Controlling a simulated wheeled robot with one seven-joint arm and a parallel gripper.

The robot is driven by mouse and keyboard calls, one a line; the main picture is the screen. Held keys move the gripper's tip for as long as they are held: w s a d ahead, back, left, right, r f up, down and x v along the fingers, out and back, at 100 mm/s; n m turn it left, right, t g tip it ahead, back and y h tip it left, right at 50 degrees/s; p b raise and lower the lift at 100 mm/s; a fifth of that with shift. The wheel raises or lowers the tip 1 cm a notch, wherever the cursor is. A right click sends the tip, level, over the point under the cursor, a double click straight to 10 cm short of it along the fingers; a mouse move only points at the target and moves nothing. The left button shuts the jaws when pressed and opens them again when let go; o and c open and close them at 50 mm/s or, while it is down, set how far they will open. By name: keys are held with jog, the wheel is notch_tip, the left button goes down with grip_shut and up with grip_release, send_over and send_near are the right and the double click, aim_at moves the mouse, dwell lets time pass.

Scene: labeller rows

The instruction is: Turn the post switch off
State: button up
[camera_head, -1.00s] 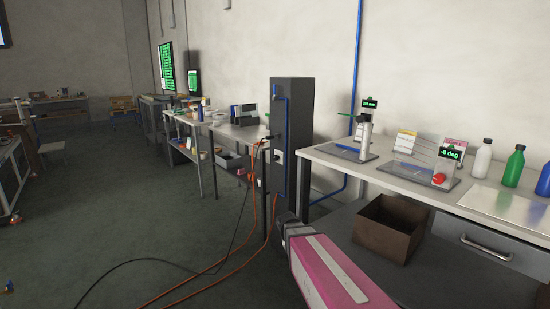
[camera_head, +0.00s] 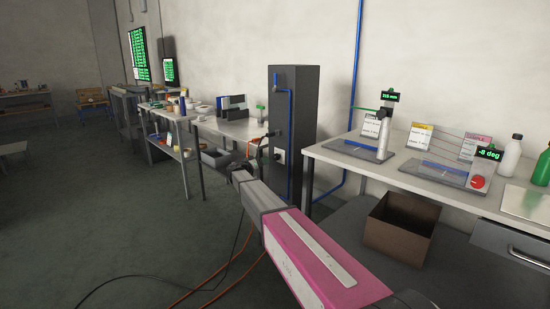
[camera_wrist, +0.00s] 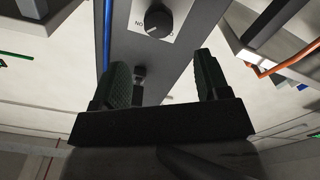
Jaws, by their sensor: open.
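The dark grey post (camera_head: 305,110) stands between the two benches, with a blue pipe on it. Its switch plate (camera_head: 280,155) is a small white panel low on the post. In the wrist view the switch knob (camera_wrist: 157,17) is a dark round knob on a white label at the top; part of the lettering is hidden, and I cannot tell its setting. My gripper (camera_wrist: 160,62) is open and empty, its fingers apart and short of the knob in the picture. In the head view my gripper (camera_head: 240,174) is at the end of my arm, left of the switch plate.
An orange cable (camera_head: 222,272) and a black cable run across the floor. A bench (camera_head: 420,187) with displays and bottles stands right, an open brown box (camera_head: 398,238) below its top. Another bench (camera_head: 232,130) is behind left.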

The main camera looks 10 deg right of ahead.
aim_at(274, 158)
jog(key=x, duration=1)
jog(key=shift+d, duration=0.3)
jog(key=c, duration=0.9)
